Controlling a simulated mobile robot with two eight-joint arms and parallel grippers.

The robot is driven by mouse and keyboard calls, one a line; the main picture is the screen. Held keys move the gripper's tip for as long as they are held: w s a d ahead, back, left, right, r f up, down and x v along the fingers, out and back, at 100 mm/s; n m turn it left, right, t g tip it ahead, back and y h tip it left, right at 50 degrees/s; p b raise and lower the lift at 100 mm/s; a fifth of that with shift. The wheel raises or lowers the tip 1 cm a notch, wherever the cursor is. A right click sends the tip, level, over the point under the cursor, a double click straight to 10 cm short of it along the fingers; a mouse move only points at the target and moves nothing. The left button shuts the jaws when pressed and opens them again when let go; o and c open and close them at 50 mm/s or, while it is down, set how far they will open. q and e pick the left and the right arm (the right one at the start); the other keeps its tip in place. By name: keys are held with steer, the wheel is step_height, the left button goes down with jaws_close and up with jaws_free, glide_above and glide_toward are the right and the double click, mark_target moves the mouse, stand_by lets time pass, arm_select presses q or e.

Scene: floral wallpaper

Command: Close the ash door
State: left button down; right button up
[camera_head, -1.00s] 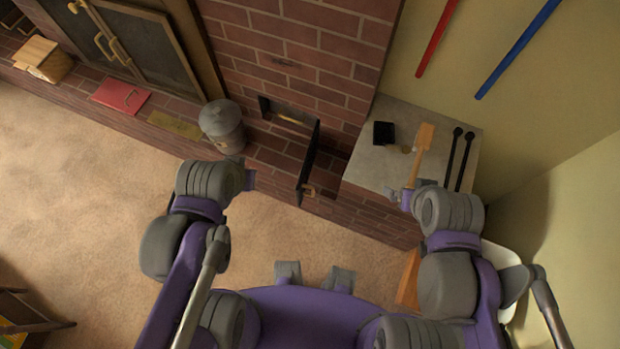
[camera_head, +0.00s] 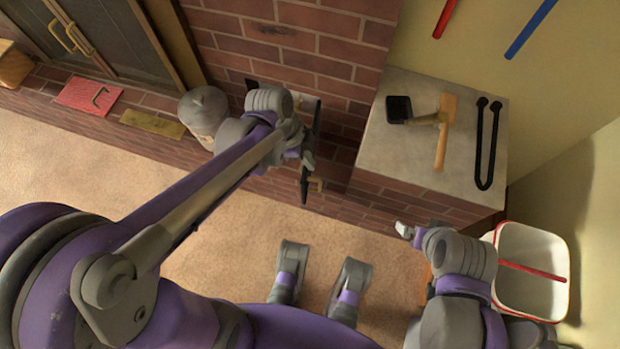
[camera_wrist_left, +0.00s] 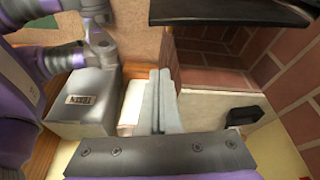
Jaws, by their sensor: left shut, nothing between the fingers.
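The ash door (camera_head: 305,190) is a dark panel in the brick wall, seen nearly edge-on and standing open. A brass-coloured handle (camera_head: 318,183) sticks out near its outer edge. My left gripper (camera_head: 308,158) is close to the door in the head view, and I cannot tell whether they touch. In the left wrist view its fingers (camera_wrist_left: 160,100) are together and empty, with a dark panel, likely the door (camera_wrist_left: 230,12), at the top. My left arm hides part of the opening. My right gripper (camera_head: 405,230) is low in front of the brick ledge, away from the door.
A grey lidded can (camera_head: 203,112) stands left of the door, partly behind my left arm. A stone-topped ledge (camera_head: 395,155) on the right holds a mallet (camera_head: 442,130) and black tongs (camera_head: 487,145). A white bin (camera_head: 535,245) stands at right. Carpet lies in front.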

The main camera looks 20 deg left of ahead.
arm_select(q)
steer(key=s+b+x, duration=0.1)
steer(key=b+x, duration=0.3)
steer(key=x, duration=0.7)
steer(key=shift+m, duration=0.4)
steer(key=shift+w+a, duration=0.2)
steer(key=shift+a, duration=0.8)
steer(key=shift+w+a, duration=0.2)
steer(key=shift+a, duration=0.8)
arm_select(e)
steer(key=shift+w+f, duration=0.15)
steer(key=shift+f, duration=1.25)
steer(key=shift+w+f, duration=0.1)
steer(key=shift+f, duration=1.25)
arm_select(q)
steer(key=shift+a, duration=0.1)
arm_select(e)
steer(key=shift+a, duration=0.1)
